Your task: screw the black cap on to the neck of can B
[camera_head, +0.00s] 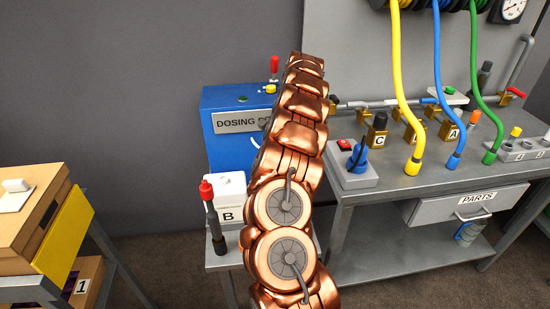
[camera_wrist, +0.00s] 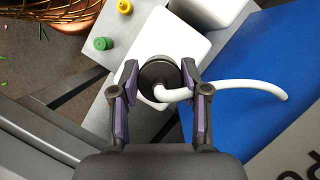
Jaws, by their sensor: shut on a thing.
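Can B (camera_head: 228,208) is a white can with a "B" label, partly hidden by my copper arm in the head view. In the wrist view, my gripper (camera_wrist: 160,92) is shut on the black cap (camera_wrist: 156,72), one purple-padded finger on each side. A white tube (camera_wrist: 235,86) bends out of the cap's top and runs right. The cap is over a white can (camera_wrist: 135,105); its letter does not show there. The neck is hidden under the cap, so I cannot tell whether they touch. In the head view, my gripper and the cap are hidden behind my arm.
The blue dosing box (camera_head: 225,160) stands behind can B. A red-topped black tool (camera_head: 210,215) stands before it. Another white can (camera_wrist: 207,10), a green cap (camera_wrist: 103,43) and a yellow cap (camera_wrist: 125,6) are near. A grey bench (camera_head: 400,180) with hoses is right.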

